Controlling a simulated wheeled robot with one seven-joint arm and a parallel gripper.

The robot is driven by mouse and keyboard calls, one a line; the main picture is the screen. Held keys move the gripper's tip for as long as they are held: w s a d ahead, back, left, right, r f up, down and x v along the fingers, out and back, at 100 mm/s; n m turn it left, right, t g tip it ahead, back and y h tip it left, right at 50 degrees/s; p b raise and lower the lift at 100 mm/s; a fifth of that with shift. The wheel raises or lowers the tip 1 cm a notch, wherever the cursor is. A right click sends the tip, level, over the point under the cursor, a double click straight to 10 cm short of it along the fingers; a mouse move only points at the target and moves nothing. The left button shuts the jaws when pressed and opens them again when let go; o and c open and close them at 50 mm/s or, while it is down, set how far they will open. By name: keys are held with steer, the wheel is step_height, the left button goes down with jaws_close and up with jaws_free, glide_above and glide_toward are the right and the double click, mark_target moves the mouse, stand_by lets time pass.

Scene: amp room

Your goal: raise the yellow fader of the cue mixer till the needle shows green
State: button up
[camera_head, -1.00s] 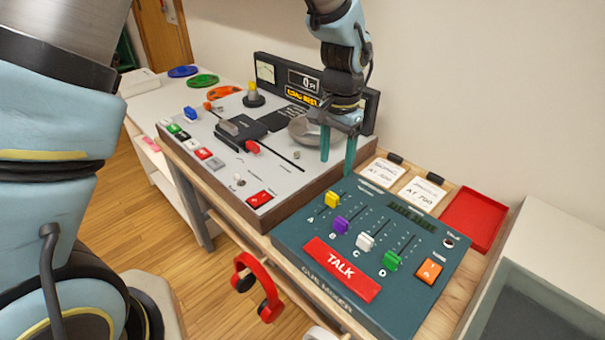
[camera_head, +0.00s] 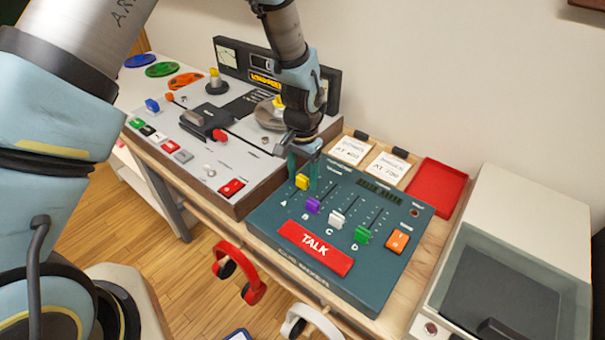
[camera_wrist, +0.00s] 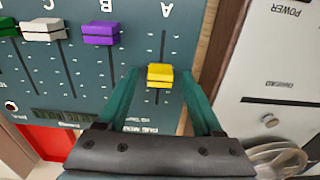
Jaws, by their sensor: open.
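The cue mixer (camera_head: 340,287) is a dark teal panel with faders lettered A to D. Its yellow fader (camera_head: 302,182) stands in slot A, farther from its letter than the purple fader (camera_head: 312,206) is from B. My gripper (camera_head: 303,175) is open and low over the mixer. In the wrist view the yellow fader (camera_wrist: 160,75) sits between my two teal fingertips (camera_wrist: 160,72), with a small gap seen on each side. A pale needle meter (camera_head: 227,56) shows on the neighbouring console; its needle is too small to read. My arm partly covers that console.
White (camera_head: 336,219) and green (camera_head: 362,235) faders, an orange button (camera_head: 397,240) and a red TALK bar (camera_head: 315,249) share the mixer. Two cards (camera_head: 350,150) and a red tray (camera_head: 437,187) lie behind it. Red headphones (camera_head: 240,272) hang at the front edge.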

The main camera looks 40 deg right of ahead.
jaws_close()
stand_by(0.4)
stand_by(0.9)
